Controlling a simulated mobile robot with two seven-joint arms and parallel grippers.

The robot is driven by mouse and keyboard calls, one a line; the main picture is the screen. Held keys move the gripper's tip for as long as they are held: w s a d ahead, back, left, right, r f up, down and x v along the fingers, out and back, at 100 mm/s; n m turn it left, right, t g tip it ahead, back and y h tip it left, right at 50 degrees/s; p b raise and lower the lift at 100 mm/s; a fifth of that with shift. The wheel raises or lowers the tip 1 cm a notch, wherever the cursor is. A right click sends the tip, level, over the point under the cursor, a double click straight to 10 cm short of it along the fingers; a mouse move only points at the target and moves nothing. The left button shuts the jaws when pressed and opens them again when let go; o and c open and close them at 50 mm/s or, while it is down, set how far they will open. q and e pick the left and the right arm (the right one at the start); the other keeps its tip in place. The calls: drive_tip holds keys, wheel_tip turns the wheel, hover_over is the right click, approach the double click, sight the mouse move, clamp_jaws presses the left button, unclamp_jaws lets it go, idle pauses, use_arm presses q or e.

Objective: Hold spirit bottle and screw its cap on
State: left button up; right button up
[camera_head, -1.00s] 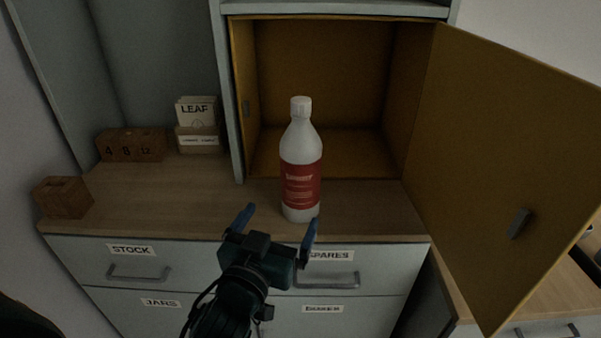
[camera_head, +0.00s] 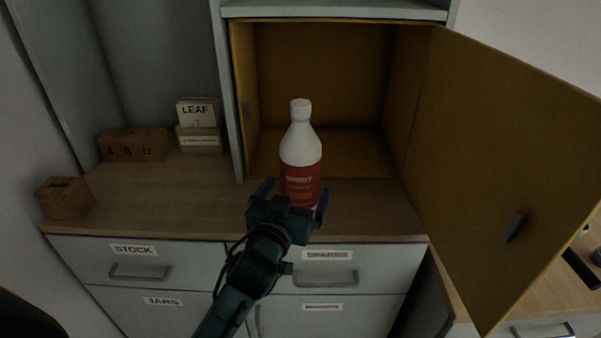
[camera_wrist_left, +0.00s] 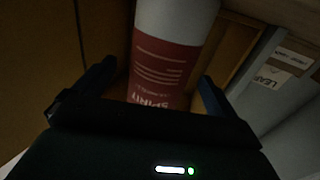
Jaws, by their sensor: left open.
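The spirit bottle (camera_head: 301,152) is white with a red label and stands upright on the wooden counter, in front of the open cabinet. A white cap (camera_head: 301,109) sits on top of its neck; I cannot tell how tightly it is seated. My left gripper (camera_head: 294,188) is open at the bottle's lower part, and hides its base. In the left wrist view the bottle (camera_wrist_left: 168,62) shows between the two fingers (camera_wrist_left: 153,85), with the label facing the camera. I cannot tell whether the fingers touch it. My right gripper is not in view.
The cabinet door (camera_head: 500,150) stands open on the right. Labelled drawers (camera_head: 140,262) lie below the counter edge. The counter left of the bottle is clear.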

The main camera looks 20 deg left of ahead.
sight(301, 179)
use_arm(q)
drive_tip(key=w, duration=0.4)
drive_tip(key=c, duration=1.7)
drive_tip(key=shift+r, duration=0.2)
